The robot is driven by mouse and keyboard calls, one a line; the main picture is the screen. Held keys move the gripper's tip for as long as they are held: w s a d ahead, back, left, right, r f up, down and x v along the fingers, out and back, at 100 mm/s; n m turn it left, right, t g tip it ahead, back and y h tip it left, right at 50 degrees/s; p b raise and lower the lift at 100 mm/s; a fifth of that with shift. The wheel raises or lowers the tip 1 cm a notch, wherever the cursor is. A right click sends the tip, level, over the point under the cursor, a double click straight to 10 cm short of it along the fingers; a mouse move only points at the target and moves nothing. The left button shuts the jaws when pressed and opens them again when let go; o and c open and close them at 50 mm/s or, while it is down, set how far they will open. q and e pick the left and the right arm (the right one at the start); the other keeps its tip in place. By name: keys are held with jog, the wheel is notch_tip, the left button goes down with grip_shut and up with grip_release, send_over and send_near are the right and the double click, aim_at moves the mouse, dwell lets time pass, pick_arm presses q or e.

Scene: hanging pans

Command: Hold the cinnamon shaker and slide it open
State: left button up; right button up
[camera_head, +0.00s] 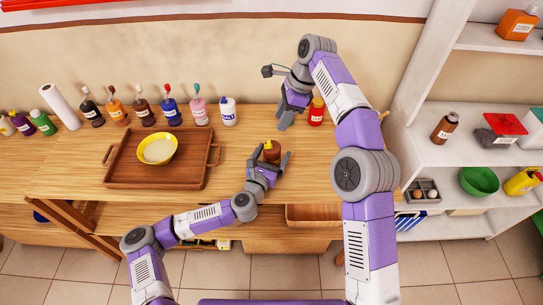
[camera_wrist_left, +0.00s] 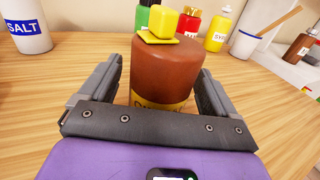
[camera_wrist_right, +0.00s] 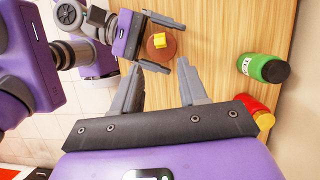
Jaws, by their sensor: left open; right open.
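The cinnamon shaker (camera_head: 271,151) is a brown cylinder standing upright on the wooden table. The left wrist view shows the shaker (camera_wrist_left: 165,78) close up, with a yellow slide tab (camera_wrist_left: 163,24) on its top and a partly hidden yellow label. My left gripper (camera_head: 269,160) is open, its fingers on either side of the shaker; contact cannot be told. My right gripper (camera_head: 284,113) is open and empty, toward the back of the table. In the right wrist view the shaker (camera_wrist_right: 172,55) lies beyond the right fingertips (camera_wrist_right: 160,66), apart from them.
A red bottle (camera_head: 316,113) stands behind the shaker, near my right arm; a green bottle (camera_wrist_right: 263,68) shows in the right wrist view. A salt bottle (camera_head: 228,112) and several bottles line the wall. A tray (camera_head: 190,176) with a yellow bowl (camera_head: 157,149) is at left.

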pick_arm(q)
jog(key=c, duration=1.1)
jog(key=shift+c, duration=0.2)
pick_arm(e)
jog(key=shift+a, duration=0.15)
jog(key=c, duration=0.3)
jog(key=s+a+f+n+h, duration=0.1)
jog(key=a+n, duration=0.1)
jog(key=s+a+n+h, duration=0.1)
jog(key=a+n+h, duration=0.1)
jog(key=s+a+f+n+t+h, duration=0.1)
jog(key=a+n, duration=0.1)
jog(key=a, duration=0.1)
jog(key=shift+f+n+h, duration=0.3)
jog(key=shift+n, duration=0.1)
grip_shut()
jog(key=s+a+r+n+t+h, duration=0.1)
jog(key=s+a+n+t+h, duration=0.2)
jog(key=a+n, duration=0.5)
jog(key=shift+s+a+r+n+t+h, duration=0.15)
jog(key=shift+a+r+n+t+h, duration=0.05)
jog(key=shift+n+t+h, duration=0.65)
